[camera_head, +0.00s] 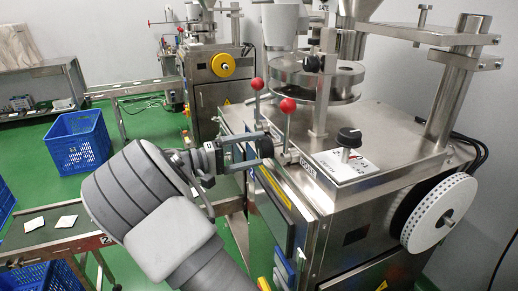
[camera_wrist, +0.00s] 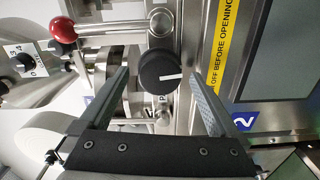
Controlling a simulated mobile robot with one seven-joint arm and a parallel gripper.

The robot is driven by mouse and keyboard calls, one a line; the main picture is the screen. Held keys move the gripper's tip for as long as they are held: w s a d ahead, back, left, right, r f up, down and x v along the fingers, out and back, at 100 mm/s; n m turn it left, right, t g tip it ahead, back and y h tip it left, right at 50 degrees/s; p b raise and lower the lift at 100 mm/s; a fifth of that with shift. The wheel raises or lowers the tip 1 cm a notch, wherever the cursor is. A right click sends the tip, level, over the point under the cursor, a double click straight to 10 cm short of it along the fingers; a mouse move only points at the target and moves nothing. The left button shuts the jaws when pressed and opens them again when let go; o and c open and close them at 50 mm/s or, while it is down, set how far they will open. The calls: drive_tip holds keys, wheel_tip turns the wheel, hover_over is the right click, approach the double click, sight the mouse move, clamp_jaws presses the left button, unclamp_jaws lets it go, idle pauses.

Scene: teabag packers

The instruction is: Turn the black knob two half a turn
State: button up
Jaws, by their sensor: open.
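A round black knob (camera_wrist: 160,72) with a white pointer line sits on the metal machine edge in the wrist view. The line points to the right and slightly up. In the head view, the knob (camera_head: 266,146) is at the machine's front left corner, partly behind the fingers. My gripper (camera_head: 246,152) is open in front of it. In the wrist view, the two fingers of my gripper (camera_wrist: 160,82) stand apart on either side of the knob, with visible gaps. I cannot tell whether the tips reach its depth.
Red-ball levers (camera_head: 288,104) rise beside the knob; one red ball (camera_wrist: 63,29) shows in the wrist view. Another black knob (camera_head: 349,137) sits on a white dial plate. A white reel (camera_head: 440,213) is on the machine's right side. A blue crate (camera_head: 77,142) stands on the floor.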

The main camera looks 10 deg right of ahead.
drive_tip(key=s+a+p, duration=0.1)
drive_tip(key=s+a, duration=0.2)
drive_tip(key=a, duration=1.2)
drive_tip(key=s+d+r+g+y+p, duration=0.25)
drive_tip(key=s+d+y, duration=0.2)
drive_tip(key=d, duration=0.45)
drive_tip(key=s+d+r+g+y+p, duration=0.1)
drive_tip(key=s+d+r+y, duration=0.3)
drive_tip(key=d, duration=0.5)
drive_tip(key=s+r+t+y+p, duration=0.2)
drive_tip(key=s+y, duration=0.2)
drive_tip(key=s, duration=0.6)
drive_tip(key=s+r+t+y+p, duration=0.3)
drive_tip(key=s+y, duration=0.2)
drive_tip(key=s, duration=0.5)
drive_tip(key=shift+m+t, duration=0.35)
drive_tip(key=shift+m, duration=0.05)
